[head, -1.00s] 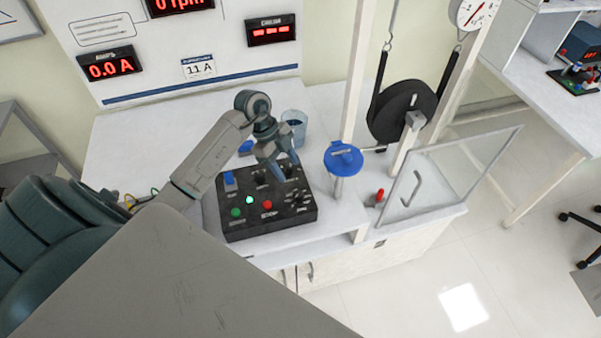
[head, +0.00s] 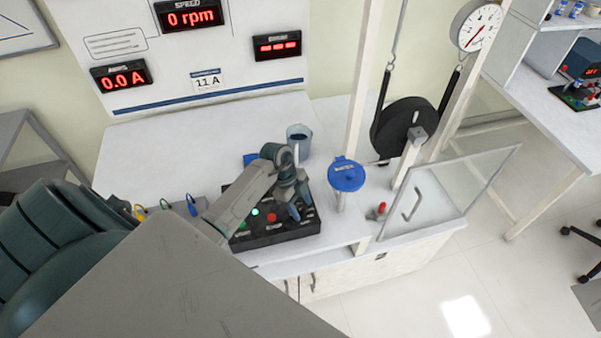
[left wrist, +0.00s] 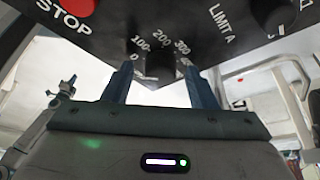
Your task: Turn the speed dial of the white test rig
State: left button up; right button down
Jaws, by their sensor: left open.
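The white test rig's black control box (head: 262,238) sits on the white bench. My left gripper (head: 298,212) is low over the box's right part and hides some controls. In the left wrist view, my left gripper (left wrist: 160,88) is open, with one blue-grey finger on each side of the dial. I cannot tell whether the fingers touch it. The speed display (head: 190,15) reads 0 rpm. My right gripper is not in view.
A red STOP button (left wrist: 78,6) and a LIMIT A knob (left wrist: 274,12) are near the dial. A cup (head: 299,140) stands behind the box.

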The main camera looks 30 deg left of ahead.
pick_arm(q)
jog(key=c, duration=0.9)
jog(key=shift+c, duration=0.3)
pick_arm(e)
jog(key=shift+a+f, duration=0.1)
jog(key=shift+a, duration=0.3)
